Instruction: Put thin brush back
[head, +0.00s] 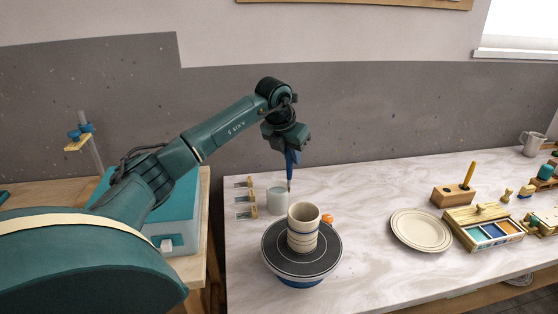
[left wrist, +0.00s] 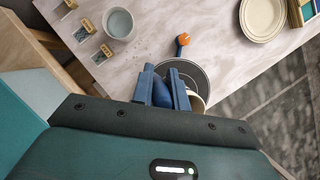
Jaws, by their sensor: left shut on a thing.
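My left gripper (head: 291,158) is shut on the thin brush (head: 290,183), whose dark tip hangs straight down. In the head view the tip shows in front of or above the back rim of the pale water jar; I cannot tell whether it touches. In the left wrist view the fingers (left wrist: 162,88) close around a blue handle (left wrist: 161,94), and the tip is hidden. A wooden block (head: 452,196) at the right has a yellow-handled tool (head: 468,175) standing in it. My right gripper is not in view.
The pale jar (head: 278,198) stands beside several small clipped tiles (head: 245,199). A cream plate (head: 421,230) and a paint box (head: 490,240) lie right.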

